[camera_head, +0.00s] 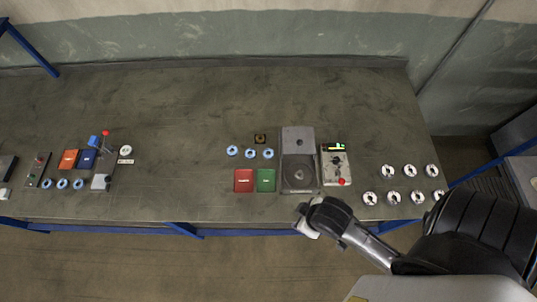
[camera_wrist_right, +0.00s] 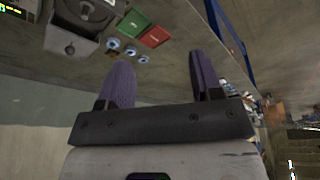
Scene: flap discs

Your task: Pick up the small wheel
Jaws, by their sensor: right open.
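Small blue-and-white wheels (camera_head: 250,153) lie in a short row on the workbench, above a red box and a green box. They also show in the right wrist view (camera_wrist_right: 129,51), beyond the fingers. Larger silver-white wheels (camera_head: 391,171) with dark centres lie in two rows at the bench's right end. More small blue wheels (camera_head: 62,184) lie at the left. My right gripper (camera_head: 306,219) is at the bench's front edge, apart from all wheels. In its wrist view its two purple fingers (camera_wrist_right: 162,72) are spread and empty. My left gripper is not in view.
The red box (camera_head: 244,180) and green box (camera_head: 266,180) lie beside a grey machine with a round disc (camera_head: 299,174). A control panel (camera_head: 336,166) with a red knob stands right of it. The bench (camera_head: 180,110) is clear at the middle and back.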

